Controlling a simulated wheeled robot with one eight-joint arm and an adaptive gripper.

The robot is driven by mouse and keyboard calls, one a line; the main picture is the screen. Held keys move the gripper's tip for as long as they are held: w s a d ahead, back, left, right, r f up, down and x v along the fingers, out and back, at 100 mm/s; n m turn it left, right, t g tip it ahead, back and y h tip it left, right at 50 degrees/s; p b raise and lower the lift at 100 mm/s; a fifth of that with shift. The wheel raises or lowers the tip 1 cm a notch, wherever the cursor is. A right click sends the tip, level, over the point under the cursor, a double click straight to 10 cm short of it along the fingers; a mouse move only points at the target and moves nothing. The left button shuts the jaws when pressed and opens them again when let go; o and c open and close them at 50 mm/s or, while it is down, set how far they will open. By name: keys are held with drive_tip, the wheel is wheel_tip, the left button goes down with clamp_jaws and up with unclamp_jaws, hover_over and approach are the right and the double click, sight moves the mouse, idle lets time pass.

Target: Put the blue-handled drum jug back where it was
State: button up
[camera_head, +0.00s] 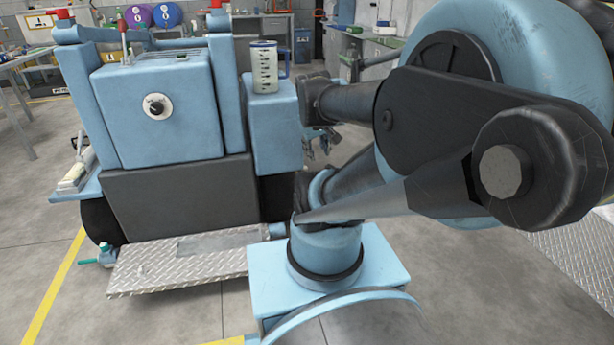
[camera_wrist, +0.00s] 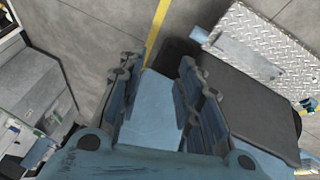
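The jug (camera_head: 265,69), clear with dark marks and a blue handle on its right side, stands upright on top of a light blue box (camera_head: 272,128) at the machine's right side. My gripper (camera_head: 320,143) is small and partly hidden by my arm in the head view, to the right of that box and lower than the jug. In the wrist view my gripper (camera_wrist: 159,75) has its fingers spread with a wide gap and nothing held between them. A light blue surface shows beyond the gap. I cannot make out the jug in the wrist view.
The blue machine (camera_head: 155,110) with a dark lower panel stands at left, with a metal tread plate (camera_head: 175,262) at its foot. My arm covers much of the right side. Workbenches and purple and blue reels (camera_head: 166,14) stand behind.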

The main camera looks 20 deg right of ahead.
drive_tip(key=s+a+f+m+g+y, duration=0.1)
drive_tip(key=s+a+f+g+y, duration=0.1)
drive_tip(key=s+a, duration=0.3)
drive_tip(key=s+f, duration=0.1)
drive_tip(key=s, duration=0.2)
drive_tip(key=shift+s+f+m+g, duration=0.3)
drive_tip(key=shift+f+m+g, duration=0.1)
drive_tip(key=shift+w+f, duration=0.2)
drive_tip(key=shift+w, duration=0.3)
